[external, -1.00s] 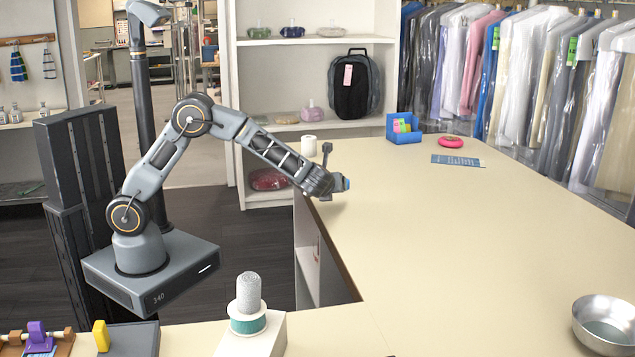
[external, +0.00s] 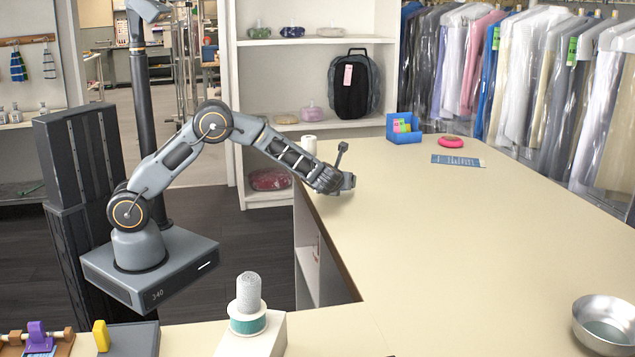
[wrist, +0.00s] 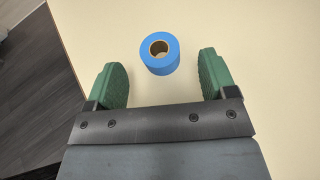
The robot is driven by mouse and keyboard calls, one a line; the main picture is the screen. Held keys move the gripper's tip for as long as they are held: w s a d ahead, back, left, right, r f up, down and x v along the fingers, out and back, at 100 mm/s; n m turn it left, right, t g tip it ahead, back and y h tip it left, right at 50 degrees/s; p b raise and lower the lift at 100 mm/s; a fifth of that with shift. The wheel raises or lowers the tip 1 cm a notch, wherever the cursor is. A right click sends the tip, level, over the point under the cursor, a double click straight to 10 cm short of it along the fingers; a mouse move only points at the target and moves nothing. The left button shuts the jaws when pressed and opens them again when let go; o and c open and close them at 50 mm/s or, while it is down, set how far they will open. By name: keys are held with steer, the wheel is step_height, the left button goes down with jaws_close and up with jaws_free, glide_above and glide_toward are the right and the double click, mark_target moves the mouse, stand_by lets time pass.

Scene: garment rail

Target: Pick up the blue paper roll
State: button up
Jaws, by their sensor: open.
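The blue paper roll (wrist: 161,66) stands upright on the tabletop in the wrist view, its brown hollow core facing up. My gripper (wrist: 164,74) is open, with one green finger pad to the left of the roll and one to the right. The roll lies a little ahead of the fingertips, apart from both pads. In the external view my gripper (external: 342,184) is low over the left part of the table, and it hides the blue roll there.
The cream table (external: 440,230) is mostly clear. A white roll (external: 309,144), blue box (external: 403,128), pink ring (external: 451,141) and blue leaflet (external: 458,160) lie toward the back. A metal bowl (external: 604,325) stands front right. The table's left edge runs beside my arm.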

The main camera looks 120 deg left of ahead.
steer(key=shift+p+x, duration=0.35)
steer(key=shift+x, duration=1.8)
steer(key=shift+d, duration=0.1)
steer(key=shift+c, duration=0.4)
steer(key=c, duration=0.9)
